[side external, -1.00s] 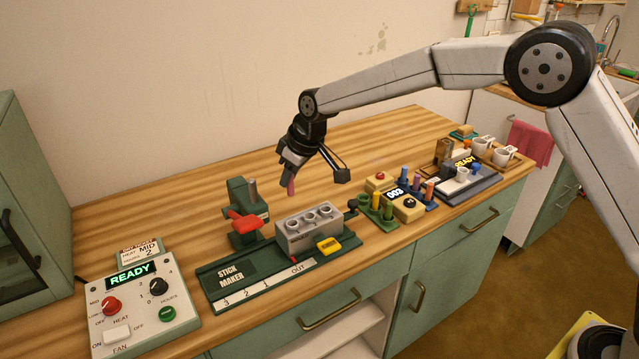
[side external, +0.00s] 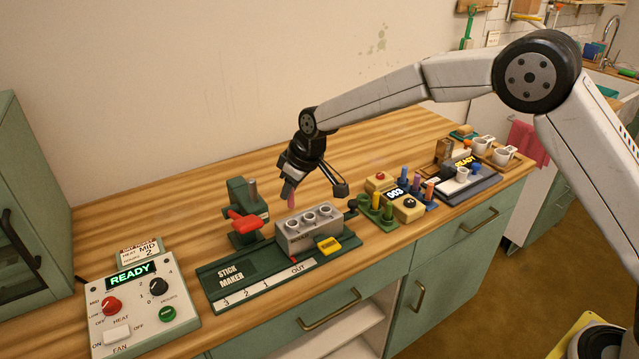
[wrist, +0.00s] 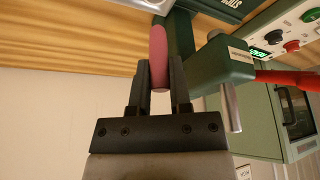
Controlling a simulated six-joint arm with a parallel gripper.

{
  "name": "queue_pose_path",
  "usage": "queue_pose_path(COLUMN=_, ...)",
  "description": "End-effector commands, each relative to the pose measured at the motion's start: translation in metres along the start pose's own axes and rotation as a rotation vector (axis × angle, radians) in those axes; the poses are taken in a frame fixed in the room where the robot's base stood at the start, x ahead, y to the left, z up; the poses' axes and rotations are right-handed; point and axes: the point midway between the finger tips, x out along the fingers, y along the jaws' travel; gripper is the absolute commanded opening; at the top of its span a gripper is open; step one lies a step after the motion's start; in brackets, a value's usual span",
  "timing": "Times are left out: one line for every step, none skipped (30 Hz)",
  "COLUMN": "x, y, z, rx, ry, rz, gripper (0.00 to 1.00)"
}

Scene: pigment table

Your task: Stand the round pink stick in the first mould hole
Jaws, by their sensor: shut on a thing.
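The round pink stick (side external: 291,203) hangs roughly upright, held by my gripper (side external: 289,190), with its lower end free. In the wrist view the pink stick (wrist: 158,45) sits between the two dark fingers of my gripper (wrist: 159,75), which are shut on it. The grey mould block (side external: 312,241) with three round holes in a row stands on the green stick maker base. The stick's lower end shows just above the leftmost hole in the side view, apart from it. Whether it lines up in depth I cannot tell.
A green press with a red handle (side external: 245,222) stands left of the mould. A yellow piece (side external: 329,245) lies at the mould's front right. Coloured sticks in holders (side external: 376,209) stand to the right. A control box (side external: 140,306) sits at the front left.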

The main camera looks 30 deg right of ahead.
Motion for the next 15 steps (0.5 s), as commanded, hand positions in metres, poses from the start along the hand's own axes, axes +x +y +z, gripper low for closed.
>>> queue_pose_path(x=0.003, y=0.0, z=0.001, rx=0.0, ry=0.0, rz=0.0, gripper=0.0)
queue_pose_path(x=0.004, y=0.0, z=0.002, rx=0.0, ry=0.0, rz=0.0, gripper=0.0)
queue_pose_path(x=0.006, y=0.0, z=0.003, rx=0.0, ry=0.0, rz=0.0, gripper=0.0)
queue_pose_path(x=0.008, y=0.0, z=0.003, rx=0.0, ry=0.0, rz=0.0, gripper=0.0)
queue_pose_path(x=0.01, y=0.0, z=0.004, rx=0.0, ry=0.0, rz=0.0, gripper=0.0)
queue_pose_path(x=0.012, y=0.0, z=0.005, rx=0.0, ry=-0.001, rz=0.0, gripper=0.0)
queue_pose_path(x=0.014, y=0.0, z=0.006, rx=0.0, ry=-0.001, rz=0.0, gripper=0.0)
queue_pose_path(x=0.015, y=0.0, z=0.006, rx=0.0, ry=-0.001, rz=0.0, gripper=0.0)
queue_pose_path(x=0.017, y=0.0, z=0.007, rx=0.0, ry=0.0, rz=0.0, gripper=0.0)
queue_pose_path(x=0.019, y=0.0, z=0.007, rx=0.0, ry=0.0, rz=0.0, gripper=0.0)
queue_pose_path(x=0.02, y=0.0, z=0.008, rx=0.0, ry=0.001, rz=0.0, gripper=0.0)
queue_pose_path(x=0.022, y=0.0, z=0.009, rx=0.0, ry=0.001, rz=0.0, gripper=0.0)
queue_pose_path(x=0.024, y=0.0, z=0.01, rx=0.0, ry=0.001, rz=0.0, gripper=0.0)
queue_pose_path(x=0.025, y=0.0, z=0.01, rx=0.0, ry=0.0, rz=0.0, gripper=0.0)
queue_pose_path(x=0.027, y=0.0, z=0.011, rx=0.0, ry=0.0, rz=0.0, gripper=0.0)
